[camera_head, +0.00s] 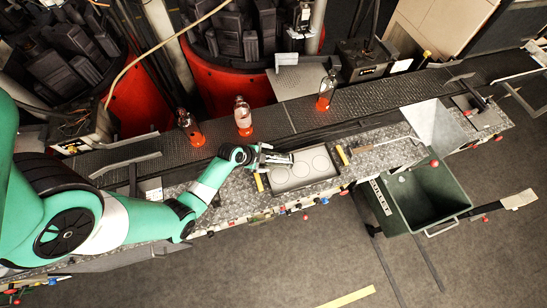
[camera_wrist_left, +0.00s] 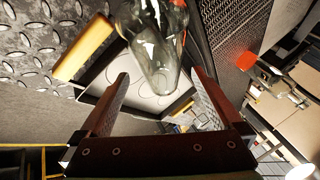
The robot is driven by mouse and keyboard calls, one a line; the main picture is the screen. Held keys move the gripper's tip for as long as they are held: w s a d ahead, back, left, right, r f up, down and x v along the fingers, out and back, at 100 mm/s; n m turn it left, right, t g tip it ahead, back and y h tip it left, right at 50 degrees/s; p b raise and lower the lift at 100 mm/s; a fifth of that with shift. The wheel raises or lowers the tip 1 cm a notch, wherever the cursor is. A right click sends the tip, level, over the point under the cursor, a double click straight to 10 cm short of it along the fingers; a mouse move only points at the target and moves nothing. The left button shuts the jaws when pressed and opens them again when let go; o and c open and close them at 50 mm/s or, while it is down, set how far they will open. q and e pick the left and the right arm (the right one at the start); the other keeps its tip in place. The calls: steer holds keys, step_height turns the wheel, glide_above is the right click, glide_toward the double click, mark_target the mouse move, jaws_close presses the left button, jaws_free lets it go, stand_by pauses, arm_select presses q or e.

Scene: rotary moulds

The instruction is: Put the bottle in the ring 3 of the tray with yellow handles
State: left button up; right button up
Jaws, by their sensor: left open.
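The grey tray (camera_head: 303,184) has yellow handles (camera_head: 259,182) at its ends and a row of round rings on its floor. A clear glass bottle (camera_wrist_left: 160,50) shows large in the left wrist view, in front of the tray, between and beyond my fingertips. I cannot tell whether it touches the tray floor. In the head view it is hard to make out beside the gripper. My left gripper (camera_head: 284,158) is over the back left part of the tray. Its fingers (camera_wrist_left: 162,85) are spread apart in the wrist view. My right gripper is not in view.
Glass bottles with glowing orange bottoms (camera_head: 190,128) (camera_head: 243,116) (camera_head: 325,92) stand apart on the dark walkway (camera_head: 285,121) behind the tray. A dark green bin (camera_head: 432,193) is to the right. Red rotary moulds (camera_head: 222,82) stand at the back.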

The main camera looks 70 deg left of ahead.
mark_target(269, 158)
arm_select(q)
steer(key=b+x, duration=0.1)
steer(key=x, duration=0.4)
steer(key=shift+a+f, duration=0.1)
steer(key=shift+c, duration=0.3)
jaws_close()
